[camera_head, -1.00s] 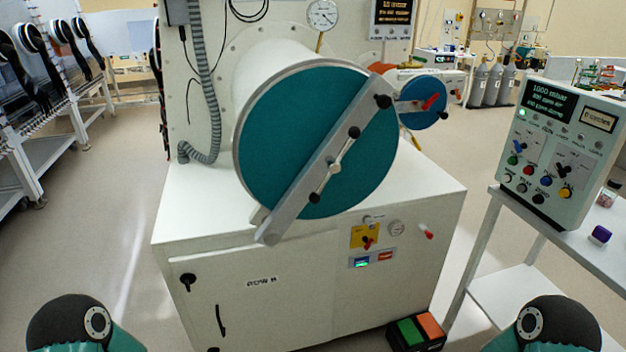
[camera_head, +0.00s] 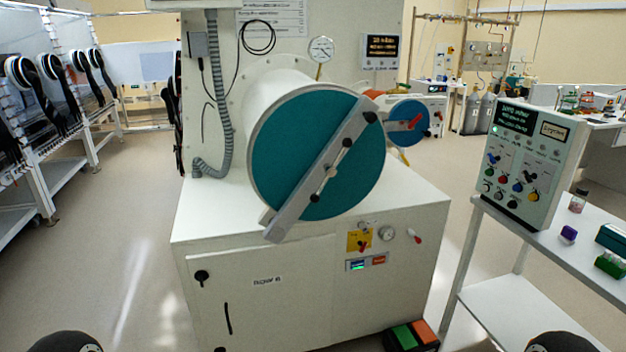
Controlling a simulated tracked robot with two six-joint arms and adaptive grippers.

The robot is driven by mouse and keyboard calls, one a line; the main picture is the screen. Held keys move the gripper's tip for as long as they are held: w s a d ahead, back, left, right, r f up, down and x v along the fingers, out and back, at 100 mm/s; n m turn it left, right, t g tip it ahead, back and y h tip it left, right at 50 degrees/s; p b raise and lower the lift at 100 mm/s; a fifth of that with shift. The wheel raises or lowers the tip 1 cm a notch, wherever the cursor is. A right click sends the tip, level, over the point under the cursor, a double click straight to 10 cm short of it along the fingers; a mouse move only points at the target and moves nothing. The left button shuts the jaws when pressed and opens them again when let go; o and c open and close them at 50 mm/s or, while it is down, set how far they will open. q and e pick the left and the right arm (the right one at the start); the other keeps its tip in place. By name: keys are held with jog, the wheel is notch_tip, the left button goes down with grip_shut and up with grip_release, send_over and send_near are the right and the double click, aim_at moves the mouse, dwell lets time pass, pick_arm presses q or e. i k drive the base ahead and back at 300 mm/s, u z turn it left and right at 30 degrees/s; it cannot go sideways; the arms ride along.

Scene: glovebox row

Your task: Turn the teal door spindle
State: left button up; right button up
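The large round teal door (camera_head: 282,150) closes the front end of a white cylindrical chamber on a white cabinet. A grey bar (camera_head: 300,201) crosses it diagonally, from lower left to upper right. The spindle (camera_head: 331,171), a thin metal handle with dark knobs at its ends, sits at the middle of the bar and is tilted the same way. Neither gripper is in view. Only dark rounded parts of my arms show at the bottom left and bottom right edges, well apart from the door.
A smaller blue door (camera_head: 408,124) with a red handle is behind on the right. A control box (camera_head: 528,165) stands on a white side table (camera_head: 537,240) at right. A green and orange pedal (camera_head: 411,336) lies by the cabinet (camera_head: 300,290). Floor at left is clear.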

aim_at(331, 171)
jog(key=z, duration=0.15)
jog(key=i, duration=0.9)
jog(key=u, duration=0.05)
